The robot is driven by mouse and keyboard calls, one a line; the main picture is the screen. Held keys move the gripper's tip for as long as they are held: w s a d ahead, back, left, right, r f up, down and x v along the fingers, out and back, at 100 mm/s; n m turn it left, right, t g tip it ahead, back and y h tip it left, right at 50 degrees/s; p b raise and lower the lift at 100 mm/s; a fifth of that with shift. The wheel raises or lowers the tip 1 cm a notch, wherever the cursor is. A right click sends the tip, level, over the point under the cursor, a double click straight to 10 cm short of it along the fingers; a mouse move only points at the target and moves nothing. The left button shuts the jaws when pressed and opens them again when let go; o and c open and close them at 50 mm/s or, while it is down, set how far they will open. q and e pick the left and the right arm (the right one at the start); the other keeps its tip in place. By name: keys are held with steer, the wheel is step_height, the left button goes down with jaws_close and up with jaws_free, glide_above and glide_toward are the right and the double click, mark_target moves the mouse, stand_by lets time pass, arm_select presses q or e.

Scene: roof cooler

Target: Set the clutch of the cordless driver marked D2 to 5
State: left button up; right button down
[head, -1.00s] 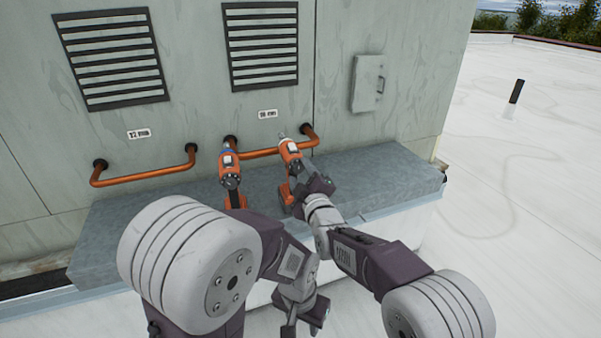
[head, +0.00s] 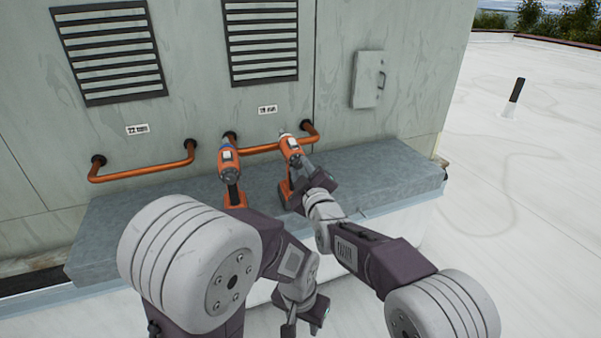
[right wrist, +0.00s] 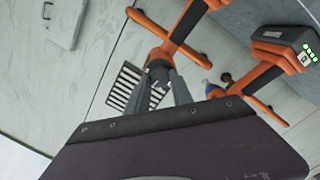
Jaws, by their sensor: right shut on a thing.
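Two orange cordless drivers stand on the grey ledge in the head view: a left-hand one (head: 228,161) with a blue part at its front, and a right-hand one (head: 289,148). No D2 mark or clutch number is readable on either. My right gripper (head: 304,166) is at the right-hand driver. In the right wrist view my right fingers (right wrist: 162,84) close on a dark end of this driver's orange body (right wrist: 187,22). Which part they hold is not clear. My left gripper (head: 303,326) hangs low, empty, its fingers apart, away from both drivers.
Orange handrails (head: 145,173) run along the wall behind the ledge (head: 385,183). The left-hand driver's battery (right wrist: 285,40) shows green lights in the right wrist view. Louvred vents (head: 112,55) and a small hatch (head: 368,80) are higher up. White roof lies open to the right.

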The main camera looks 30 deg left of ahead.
steer(key=m+b, duration=0.4)
steer(key=m, duration=0.3)
steer(key=shift+f, duration=0.15)
steer(key=m+b, duration=0.3)
steer(key=m, duration=0.2)
steer(key=shift+w+m, duration=0.1)
steer(key=shift+m, duration=0.3)
steer(key=c, duration=1.1)
jaws_free()
steer(key=shift+d, duration=0.1)
steer(key=shift+r, duration=0.2)
steer(key=b+v, duration=0.2)
steer(key=v, duration=0.7)
